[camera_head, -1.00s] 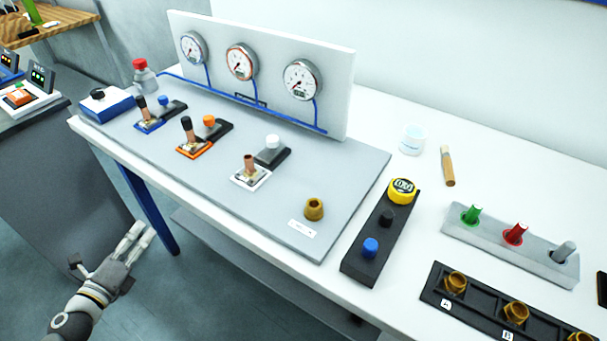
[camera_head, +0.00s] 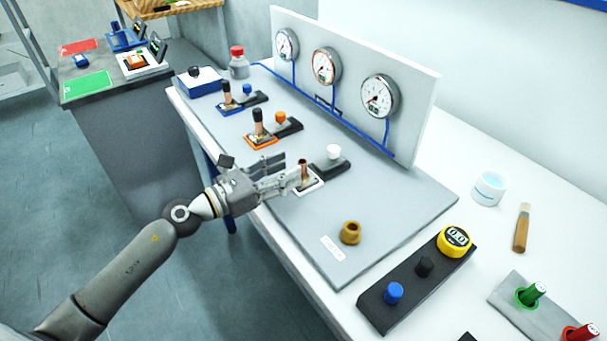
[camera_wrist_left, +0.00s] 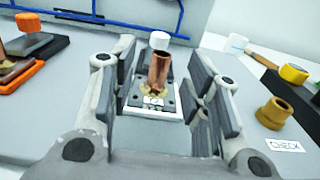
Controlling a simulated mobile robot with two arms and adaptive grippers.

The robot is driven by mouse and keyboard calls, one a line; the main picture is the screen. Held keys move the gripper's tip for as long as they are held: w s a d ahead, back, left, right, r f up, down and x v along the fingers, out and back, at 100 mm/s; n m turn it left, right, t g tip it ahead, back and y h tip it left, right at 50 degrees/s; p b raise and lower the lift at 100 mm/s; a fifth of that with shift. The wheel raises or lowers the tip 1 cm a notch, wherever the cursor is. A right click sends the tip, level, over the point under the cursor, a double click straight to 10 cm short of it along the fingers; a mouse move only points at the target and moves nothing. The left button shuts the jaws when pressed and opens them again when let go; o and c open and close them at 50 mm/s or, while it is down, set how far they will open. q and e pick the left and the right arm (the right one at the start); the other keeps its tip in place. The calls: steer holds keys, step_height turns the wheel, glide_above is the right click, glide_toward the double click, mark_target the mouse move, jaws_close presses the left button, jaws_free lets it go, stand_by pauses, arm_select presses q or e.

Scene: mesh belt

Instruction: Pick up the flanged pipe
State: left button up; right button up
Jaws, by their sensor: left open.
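A copper pipe with a brass flange (camera_wrist_left: 158,74) stands upright on a white-edged base plate (camera_wrist_left: 152,112); in the head view the pipe (camera_head: 303,170) is partly covered by my fingers. My left gripper (camera_head: 292,181) is open, low over the grey board's front edge, pointing at this pipe. In the wrist view the pipe shows in the gap between the fingers, towards their tips; I cannot tell whether either finger touches it. Two similar pipes stand on a blue base (camera_head: 227,94) and an orange base (camera_head: 258,125). My right gripper is not in view.
A black block with a white knob (camera_head: 333,154) stands just behind the pipe. A brass fitting (camera_head: 350,232) sits by the CHECK label (camera_wrist_left: 285,146). The gauge panel (camera_head: 424,95) rises at the back.

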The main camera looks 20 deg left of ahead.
mark_target(302, 162)
arm_select(q)
steer(key=shift+w+d, duration=0.2)
steer(key=p+x, duration=0.2)
steer(key=x, duration=0.2)
steer(key=shift+w+d, duration=0.1)
steer(key=shift+d, duration=0.1)
steer(key=shift+w+d, duration=0.15)
jaws_close()
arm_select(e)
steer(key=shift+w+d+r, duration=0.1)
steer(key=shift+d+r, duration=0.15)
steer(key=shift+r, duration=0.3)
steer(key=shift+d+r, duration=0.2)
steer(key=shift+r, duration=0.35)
